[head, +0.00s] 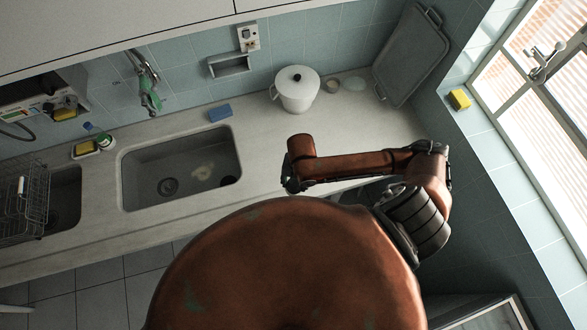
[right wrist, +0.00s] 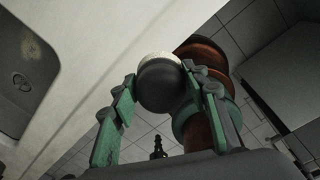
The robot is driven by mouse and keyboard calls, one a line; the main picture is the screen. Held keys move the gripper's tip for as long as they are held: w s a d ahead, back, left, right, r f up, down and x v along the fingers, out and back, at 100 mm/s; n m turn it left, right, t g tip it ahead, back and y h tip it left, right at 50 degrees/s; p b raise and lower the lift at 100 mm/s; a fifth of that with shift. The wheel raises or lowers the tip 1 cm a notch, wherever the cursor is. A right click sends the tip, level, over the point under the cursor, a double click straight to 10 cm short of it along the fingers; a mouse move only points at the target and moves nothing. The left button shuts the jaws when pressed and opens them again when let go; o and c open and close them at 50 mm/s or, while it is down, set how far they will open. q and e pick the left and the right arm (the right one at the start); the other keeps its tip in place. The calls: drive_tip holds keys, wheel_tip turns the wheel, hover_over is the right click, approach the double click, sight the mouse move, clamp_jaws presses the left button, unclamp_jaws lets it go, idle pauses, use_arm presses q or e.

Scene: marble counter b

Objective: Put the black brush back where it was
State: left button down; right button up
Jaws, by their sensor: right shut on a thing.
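In the right wrist view, my right gripper (right wrist: 159,76) has its green fingers closed on a dark rounded thing with a pale far edge, which I take to be the black brush (right wrist: 160,88). Its full shape cannot be made out. It is held beside the counter edge, with the tiled floor below. In the head view, my right arm reaches leftward over the counter's front, and the gripper and brush are mostly hidden under it. My left gripper is in neither view.
The sink basin (head: 150,185) lies left of my right arm. A blue sponge (head: 220,113), a white lidded pot (head: 297,92) and a leaning grey tray (head: 410,55) stand at the back. A wire rack (head: 22,205) is far left. The counter between sink and arm is clear.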

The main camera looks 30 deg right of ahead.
drive_tip(key=shift+s+d+r+n+h, duration=0.2)
drive_tip(key=shift+s+d+n, duration=0.15)
drive_tip(key=shift+s, duration=0.3)
drive_tip(key=shift+s+d+r+n+h, duration=0.1)
drive_tip(key=shift+s+d+n+h, duration=0.2)
drive_tip(key=shift+s, duration=0.3)
drive_tip(key=w+d+f+p, duration=0.1)
drive_tip(key=w+f, duration=0.2)
drive_tip(key=w, duration=0.1)
drive_tip(key=w+d+f, duration=0.2)
drive_tip(key=w+f, duration=0.1)
drive_tip(key=w, duration=0.1)
drive_tip(key=w+d+f+p, duration=0.1)
drive_tip(key=w+f, duration=0.2)
drive_tip(key=w, duration=0.1)
drive_tip(key=shift+w+d+f+p, duration=0.2)
drive_tip(key=shift+w+f+p, duration=0.05)
drive_tip(key=shift+w+p, duration=0.05)
drive_tip(key=shift+w+f, duration=0.15)
drive_tip(key=shift+f, duration=0.05)
drive_tip(key=shift+d+f, duration=0.1)
drive_tip(key=shift+f, duration=1.5)
drive_tip(key=o, duration=1)
wheel_tip(320, 180, up, 12)
drive_tip(key=shift+r+b, duration=0.1)
drive_tip(key=shift+b, duration=0.2)
